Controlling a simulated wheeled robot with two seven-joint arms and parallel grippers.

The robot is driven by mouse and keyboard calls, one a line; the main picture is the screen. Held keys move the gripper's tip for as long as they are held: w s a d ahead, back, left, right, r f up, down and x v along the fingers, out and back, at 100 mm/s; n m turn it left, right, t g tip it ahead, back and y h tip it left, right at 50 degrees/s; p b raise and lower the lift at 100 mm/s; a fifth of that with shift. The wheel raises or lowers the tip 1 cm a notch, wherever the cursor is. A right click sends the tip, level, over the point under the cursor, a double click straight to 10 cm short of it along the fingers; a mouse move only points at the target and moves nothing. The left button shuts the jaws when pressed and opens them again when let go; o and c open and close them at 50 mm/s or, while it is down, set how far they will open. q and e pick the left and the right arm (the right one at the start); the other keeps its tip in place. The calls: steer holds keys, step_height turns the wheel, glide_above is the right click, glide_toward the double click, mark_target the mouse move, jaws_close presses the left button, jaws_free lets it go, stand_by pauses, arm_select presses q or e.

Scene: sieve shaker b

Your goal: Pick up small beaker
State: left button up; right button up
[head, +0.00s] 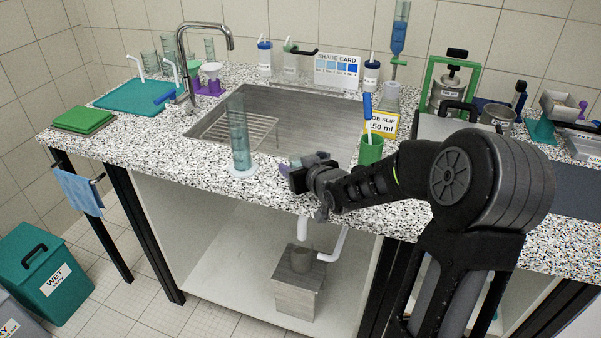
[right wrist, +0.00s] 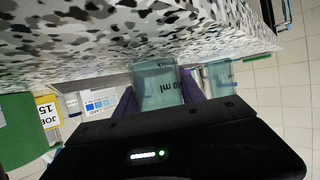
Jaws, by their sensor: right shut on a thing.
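The small beaker (right wrist: 153,82) is clear, bluish glass with dark markings ending in "ml". In the right wrist view it sits between the two purple fingers of my right gripper (right wrist: 160,100), which is shut on it. In the head view my right gripper (head: 312,159) is at the front edge of the counter, in front of the sink. The beaker is mostly hidden there behind the gripper and wrist. I cannot tell whether its base touches the counter. My left gripper is not in view.
A tall graduated cylinder (head: 240,140) stands left of my right gripper. A green cup (head: 370,150) with a blue-handled tool and the job slip card (head: 382,124) are to the right. The sink (head: 207,124) lies behind. The counter's front left is clear.

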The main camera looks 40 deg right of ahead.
jaws_close()
steer(key=shift+r, duration=0.2)
step_height(320, 180, up, 10)
steer(key=shift+f, duration=0.25)
stand_by(0.7)
stand_by(0.8)
